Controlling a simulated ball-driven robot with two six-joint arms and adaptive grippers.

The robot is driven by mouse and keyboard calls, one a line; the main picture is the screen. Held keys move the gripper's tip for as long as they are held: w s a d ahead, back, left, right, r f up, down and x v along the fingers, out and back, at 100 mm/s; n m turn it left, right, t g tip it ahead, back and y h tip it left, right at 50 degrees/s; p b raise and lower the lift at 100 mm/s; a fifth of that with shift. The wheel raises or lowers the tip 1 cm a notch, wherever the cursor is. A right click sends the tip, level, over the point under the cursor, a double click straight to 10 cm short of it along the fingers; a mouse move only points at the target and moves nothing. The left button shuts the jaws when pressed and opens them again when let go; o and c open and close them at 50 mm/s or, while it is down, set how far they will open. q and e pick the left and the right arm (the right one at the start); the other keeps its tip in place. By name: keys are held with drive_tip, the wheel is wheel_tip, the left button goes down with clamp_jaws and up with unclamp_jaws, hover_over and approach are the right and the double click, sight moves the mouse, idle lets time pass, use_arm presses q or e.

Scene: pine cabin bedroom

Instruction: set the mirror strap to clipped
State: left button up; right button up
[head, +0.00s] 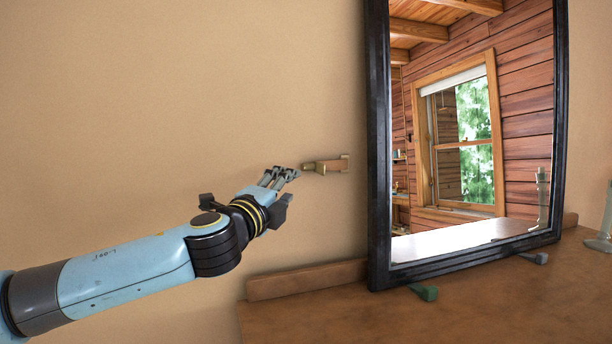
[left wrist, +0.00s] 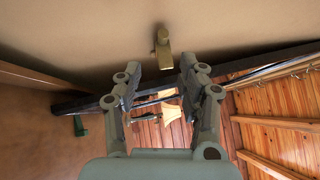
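The mirror strap (head: 327,166) is a small tan and brass piece on the wall, just left of the mirror's dark frame (head: 379,150). It lies about level, with an upright end piece on its right. I cannot tell whether it is clipped. My left gripper (head: 286,173) is left of the strap, its fingers pointing towards it, apart from it as far as I can see. In the left wrist view the strap (left wrist: 162,48) shows ahead, beyond the gap between the fingertips (left wrist: 162,68). The fingers are parted and hold nothing. My right gripper is out of view.
The mirror stands on a brown wooden top (head: 450,310) with a low back ledge (head: 305,279). The wall left of the strap is bare.

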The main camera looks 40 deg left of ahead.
sight(307, 170)
use_arm(q)
drive_tip(key=x, duration=0.3)
drive_tip(key=p+x, duration=0.1)
drive_tip(key=x, duration=0.2)
drive_tip(key=p+x, duration=0.1)
drive_tip(key=x, duration=0.2)
drive_tip(key=shift+w+a+r, duration=0.1)
drive_tip(key=shift+w+r, duration=0.2)
drive_tip(key=shift+w, duration=0.05)
drive_tip(key=shift+w+a, duration=0.1)
drive_tip(key=shift+w, duration=0.35)
drive_tip(key=shift+c, duration=0.4)
drive_tip(key=shift+s, duration=0.1)
drive_tip(key=c, duration=0.7)
drive_tip(key=shift+f, duration=0.1)
clamp_jaws()
